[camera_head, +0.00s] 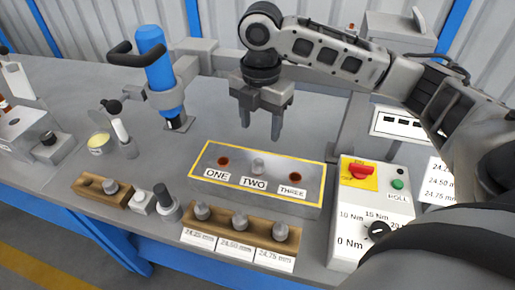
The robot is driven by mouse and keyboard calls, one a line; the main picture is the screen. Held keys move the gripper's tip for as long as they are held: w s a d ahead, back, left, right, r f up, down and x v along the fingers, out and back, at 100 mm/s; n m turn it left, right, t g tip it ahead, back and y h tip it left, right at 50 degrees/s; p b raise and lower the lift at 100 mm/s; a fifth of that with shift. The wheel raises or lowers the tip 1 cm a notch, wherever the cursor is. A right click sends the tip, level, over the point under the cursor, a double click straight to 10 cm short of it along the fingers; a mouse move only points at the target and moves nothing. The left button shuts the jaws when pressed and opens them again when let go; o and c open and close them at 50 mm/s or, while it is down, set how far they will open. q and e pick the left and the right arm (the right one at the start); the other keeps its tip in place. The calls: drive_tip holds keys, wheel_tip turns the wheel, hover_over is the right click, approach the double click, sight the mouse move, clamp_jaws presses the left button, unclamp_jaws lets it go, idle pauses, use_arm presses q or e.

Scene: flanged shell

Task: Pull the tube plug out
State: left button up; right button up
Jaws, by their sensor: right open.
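A grey block with a yellow border (310,207) lies on the bench, with three positions labelled ONE, TWO and THREE. A small pale grey plug (258,165) stands up at position TWO. Positions ONE (223,161) and THREE (295,176) show reddish-brown openings with nothing standing up in them. My right gripper (260,132) points down above the block's back edge, near the plug. Its two fingers are apart with nothing between them, and it does not appear to touch the plug. My left gripper is not in view.
A blue cylinder tool with black handles (154,65) stands back left. A brown rack with several grey plugs (241,232) sits in front of the block, a smaller rack (103,196) to its left. A control box with a red switch (372,205) stands right.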

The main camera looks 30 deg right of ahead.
sight(259, 160)
wheel_tip(259, 160, down, 11)
drive_tip(key=shift+r+b, duration=0.15)
drive_tip(key=shift+b, duration=0.15)
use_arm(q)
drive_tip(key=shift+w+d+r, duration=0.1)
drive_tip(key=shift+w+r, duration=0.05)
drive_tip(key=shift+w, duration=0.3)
use_arm(e)
drive_tip(key=shift+w+f, duration=0.1)
drive_tip(key=shift+f, duration=0.4)
